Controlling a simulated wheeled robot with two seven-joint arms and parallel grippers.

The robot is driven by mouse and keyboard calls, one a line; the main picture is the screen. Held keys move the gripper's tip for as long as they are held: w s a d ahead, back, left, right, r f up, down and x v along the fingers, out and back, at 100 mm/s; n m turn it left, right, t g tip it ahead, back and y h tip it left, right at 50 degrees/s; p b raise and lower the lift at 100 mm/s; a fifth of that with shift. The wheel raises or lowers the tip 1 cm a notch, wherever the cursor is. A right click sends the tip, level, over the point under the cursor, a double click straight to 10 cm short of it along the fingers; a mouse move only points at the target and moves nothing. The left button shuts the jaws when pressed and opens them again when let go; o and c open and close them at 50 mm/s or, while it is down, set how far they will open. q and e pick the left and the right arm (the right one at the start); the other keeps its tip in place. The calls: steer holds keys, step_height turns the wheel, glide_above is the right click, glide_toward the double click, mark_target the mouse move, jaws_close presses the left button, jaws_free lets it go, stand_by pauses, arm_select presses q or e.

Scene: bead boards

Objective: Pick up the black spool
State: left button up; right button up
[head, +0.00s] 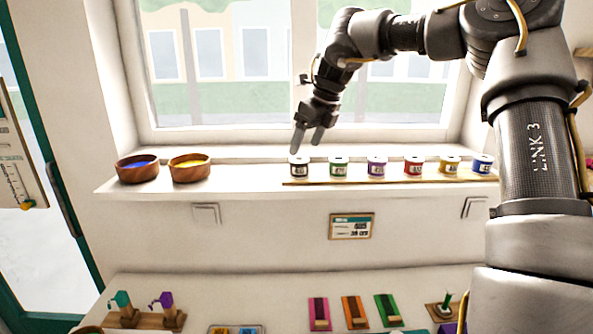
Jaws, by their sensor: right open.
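The black spool (299,167) stands upright at the left end of a row of spools on the window sill. My right gripper (307,142) is open and points down just above the black spool, with its fingertips close over the spool's top. I cannot tell whether the fingers touch it. The gripper holds nothing. My left gripper does not show.
A green spool (338,167) stands close to the right, then purple (376,167), red (413,165), yellow (449,164) and blue (482,164) ones. Two wooden bowls (137,173) (189,174) sit left on the sill (240,182). The window is behind. A table lies below.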

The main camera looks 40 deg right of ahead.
mark_target(299, 161)
steer(key=shift+x, duration=0.85)
steer(key=shift+w, duration=0.1)
steer(key=shift+d+f, duration=0.1)
steer(key=shift+f, duration=0.25)
steer(key=p+x, duration=0.1)
steer(key=x, duration=0.2)
steer(key=shift+w+f+p, duration=0.2)
steer(key=shift+w+p, duration=0.2)
steer(key=shift+w+f, duration=0.15)
steer(key=shift+f, duration=0.3)
steer(key=shift+r, duration=0.1)
steer(key=shift+c, duration=1.3)
steer(key=c, duration=0.8)
